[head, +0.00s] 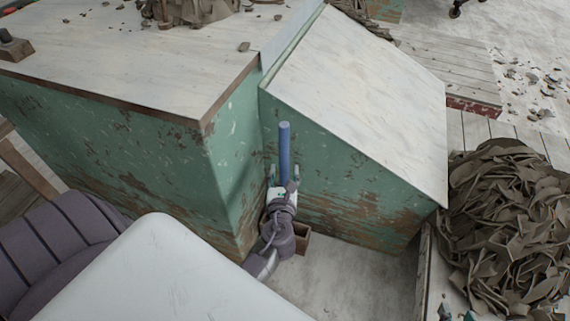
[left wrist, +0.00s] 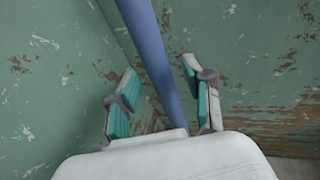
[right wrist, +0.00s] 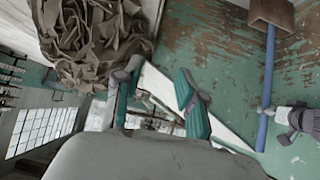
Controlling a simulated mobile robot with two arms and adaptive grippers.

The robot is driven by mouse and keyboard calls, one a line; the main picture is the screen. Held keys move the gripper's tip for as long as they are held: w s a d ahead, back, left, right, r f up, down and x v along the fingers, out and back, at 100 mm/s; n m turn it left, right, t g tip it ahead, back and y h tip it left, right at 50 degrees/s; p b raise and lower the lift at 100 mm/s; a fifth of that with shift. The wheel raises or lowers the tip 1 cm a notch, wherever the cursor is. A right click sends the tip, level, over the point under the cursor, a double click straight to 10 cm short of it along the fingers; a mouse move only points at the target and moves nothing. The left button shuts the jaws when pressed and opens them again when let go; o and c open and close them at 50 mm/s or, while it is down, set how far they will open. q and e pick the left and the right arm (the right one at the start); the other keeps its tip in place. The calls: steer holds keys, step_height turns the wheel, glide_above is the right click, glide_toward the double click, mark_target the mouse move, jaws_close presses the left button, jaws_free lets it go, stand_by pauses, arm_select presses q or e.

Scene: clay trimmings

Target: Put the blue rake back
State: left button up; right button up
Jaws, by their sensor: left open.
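The blue rake shows as a blue pole (head: 284,140), standing nearly upright in the corner between the green cabinets; I cannot make out its head. In the right wrist view the pole (right wrist: 268,70) runs to a small brown wooden box (right wrist: 272,12), and seems to enter it. The box also shows in the head view (head: 301,238), partly behind my left arm. My left gripper (head: 283,176) is at the pole, fingers open on either side of it; the left wrist view shows the pole (left wrist: 152,55) between them.
A white-topped green cabinet (head: 130,60) stands at left, and a sloped white panel (head: 365,95) tops the green unit at right. A heap of clay trimmings (head: 515,225) lies at the right. Bare floor (head: 350,280) lies in front of the corner.

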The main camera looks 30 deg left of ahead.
arm_select(q)
steer(key=s+d+r+n+g+h, duration=0.1)
steer(key=s+n+g, duration=0.1)
steer(key=s+n, duration=0.55)
steer(key=s+d+r+n+g+h, duration=0.15)
steer(key=s+n, duration=0.25)
steer(key=n, duration=0.7)
steer(key=s+d+r+n+g+h, duration=0.1)
steer(key=s+d+n+g+h, duration=0.1)
steer(key=s+d+n+h, duration=0.2)
steer(key=d+n+h, duration=0.3)
steer(key=d+n, duration=0.2)
steer(key=shift+s+d+g, duration=0.35)
steer(key=shift+d, duration=0.05)
arm_select(e)
steer(key=s, duration=0.1)
steer(key=s+d+f+g, duration=0.1)
steer(key=shift+s+f+g, duration=0.3)
steer(key=shift+s, duration=0.05)
